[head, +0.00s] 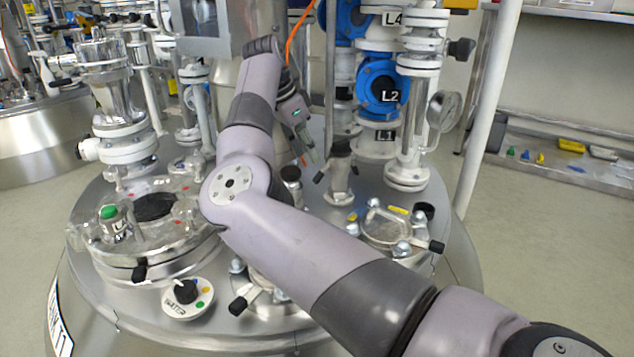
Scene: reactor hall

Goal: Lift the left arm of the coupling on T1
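A coupling (340,172) stands upright on the steel lid of tank T1 (88,228), right of the middle of the head view. It has a dark top and a lever arm with a black tip sticking out on its left, low down. My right arm comes in from the lower right and bends over the lid. My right gripper (304,150) points down just left of the coupling, apart from it as far as I can tell. My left gripper is not in view.
Blue-bodied valves marked L2 (380,86) and L4 rise behind the coupling. A pressure gauge (443,111) and white pipe stand to the right.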

